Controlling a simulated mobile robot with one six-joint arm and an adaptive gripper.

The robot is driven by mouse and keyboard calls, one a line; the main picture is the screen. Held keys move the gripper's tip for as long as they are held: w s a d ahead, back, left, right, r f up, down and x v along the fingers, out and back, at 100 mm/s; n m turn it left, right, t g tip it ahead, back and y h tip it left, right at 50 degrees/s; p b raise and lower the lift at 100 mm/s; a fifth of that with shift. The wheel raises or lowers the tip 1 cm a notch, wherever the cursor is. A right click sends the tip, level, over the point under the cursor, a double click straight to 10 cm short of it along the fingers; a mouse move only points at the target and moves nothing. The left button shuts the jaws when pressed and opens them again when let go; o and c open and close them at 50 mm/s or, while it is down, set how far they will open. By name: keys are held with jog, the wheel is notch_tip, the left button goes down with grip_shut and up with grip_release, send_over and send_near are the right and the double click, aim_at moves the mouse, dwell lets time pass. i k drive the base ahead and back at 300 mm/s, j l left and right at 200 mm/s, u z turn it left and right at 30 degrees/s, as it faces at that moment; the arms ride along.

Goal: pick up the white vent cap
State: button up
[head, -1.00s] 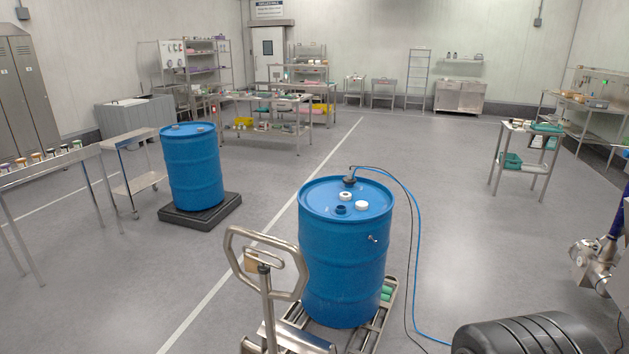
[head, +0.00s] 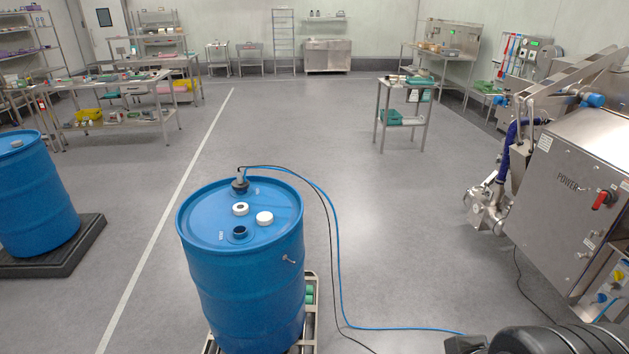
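The blue drum (head: 243,275) stands upright in the lower middle of the head view. On its lid lie two white round pieces. One is a plain white cap (head: 264,218), on the right of the lid. The other is a white ring-like cap (head: 240,209) with a dark centre, slightly left and further back. I cannot tell for certain which of them is the vent cap. A dark blue bung or opening (head: 240,232) is in front of them. A dark fitting (head: 240,184) with hoses stands at the lid's back edge.
Blue and black hoses (head: 340,290) run from the drum's fitting along the floor to the right. A second blue drum (head: 36,195) stands on a black pallet at left. A steel machine (head: 575,200) stands at right. The floor between drum and small table (head: 405,90) is clear.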

aim_at(240, 208)
jog(key=i+l+z, duration=0.1)
jog(key=i+l, duration=0.2)
jog(key=i, duration=0.2)
jog(key=i+l+z, duration=0.1)
jog(key=i+l, duration=0.15)
jog(key=i, duration=0.25)
jog(key=i+l+z, duration=0.1)
jog(key=i+l, duration=0.15)
jog(key=i, duration=0.25)
jog(key=i+l+z, duration=0.15)
jog(key=i, duration=0.35)
jog(key=i+j+u, duration=0.1)
jog(key=u, duration=0.4)
jog(key=i+u, duration=0.3)
jog(key=u, duration=0.15)
jog(key=i+u, duration=0.2)
jog(key=u, duration=0.3)
jog(key=i+l+u, duration=0.1)
jog(key=u, duration=0.35)
jog(key=i+l+u, duration=0.2)
jog(key=u, duration=0.3)
jog(key=i+u, duration=0.55)
jog(key=i+l, duration=0.05)
